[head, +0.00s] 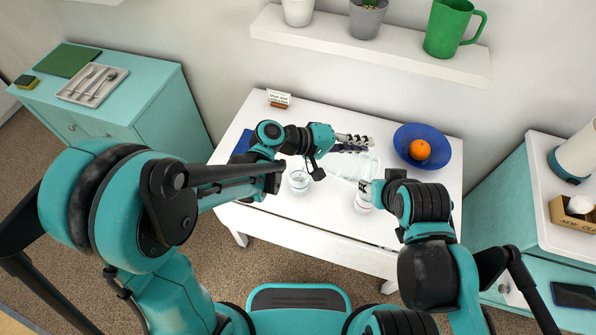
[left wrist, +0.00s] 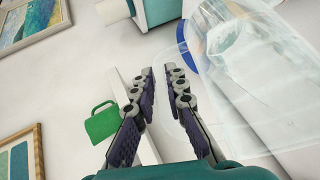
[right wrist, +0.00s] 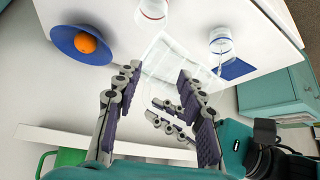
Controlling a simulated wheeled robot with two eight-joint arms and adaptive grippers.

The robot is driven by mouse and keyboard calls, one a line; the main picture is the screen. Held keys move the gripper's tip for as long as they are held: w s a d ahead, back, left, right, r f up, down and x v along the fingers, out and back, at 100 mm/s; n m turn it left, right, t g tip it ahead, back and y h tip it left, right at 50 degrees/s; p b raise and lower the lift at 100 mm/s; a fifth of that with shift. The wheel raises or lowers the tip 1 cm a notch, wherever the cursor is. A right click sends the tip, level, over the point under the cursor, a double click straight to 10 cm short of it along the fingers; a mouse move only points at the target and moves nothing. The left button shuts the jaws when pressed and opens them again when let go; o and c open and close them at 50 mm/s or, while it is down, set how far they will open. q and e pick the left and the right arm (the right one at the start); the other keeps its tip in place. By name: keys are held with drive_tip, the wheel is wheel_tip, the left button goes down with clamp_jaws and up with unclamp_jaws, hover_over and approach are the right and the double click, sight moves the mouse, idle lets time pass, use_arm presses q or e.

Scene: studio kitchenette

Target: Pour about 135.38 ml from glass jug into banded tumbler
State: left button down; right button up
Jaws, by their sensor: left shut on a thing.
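The clear glass jug (head: 358,165) is above the middle of the table. It fills the right of the left wrist view (left wrist: 262,85) and shows faintly in the right wrist view (right wrist: 165,62). My left gripper (head: 352,143) is shut on its handle. Its tilt and liquid level are hard to tell. One clear tumbler (head: 298,183) stands left of the jug; it has a blue band in the right wrist view (right wrist: 220,42). Another glass (head: 362,203), with a red band (right wrist: 152,10), stands beside my right gripper. My right gripper (right wrist: 158,75) is open, with nothing between its fingers.
A blue bowl (head: 448,148) with an orange (head: 419,149) is at the table's right. A small sign (head: 278,99) stands at the back left. A blue flat item (head: 242,143) lies at the left. A wall shelf (head: 370,45) with a green mug (head: 447,30) is behind.

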use_arm(q)
drive_tip(key=shift+a+r, duration=0.1)
drive_tip(key=shift+a, duration=0.15)
use_arm(e)
drive_tip(key=shift+w+a+f, duration=0.25)
drive_tip(key=shift+a+f, duration=0.05)
use_arm(q)
drive_tip(key=shift+d, duration=0.2)
drive_tip(key=shift+h+b, duration=0.3)
drive_tip(key=shift+b, duration=0.05)
use_arm(e)
drive_tip(key=shift+f, duration=0.1)
drive_tip(key=shift+f, duration=0.1)
use_arm(q)
drive_tip(key=shift+a, duration=0.2)
use_arm(e)
drive_tip(key=shift+a, duration=0.25)
drive_tip(key=shift+f, duration=0.1)
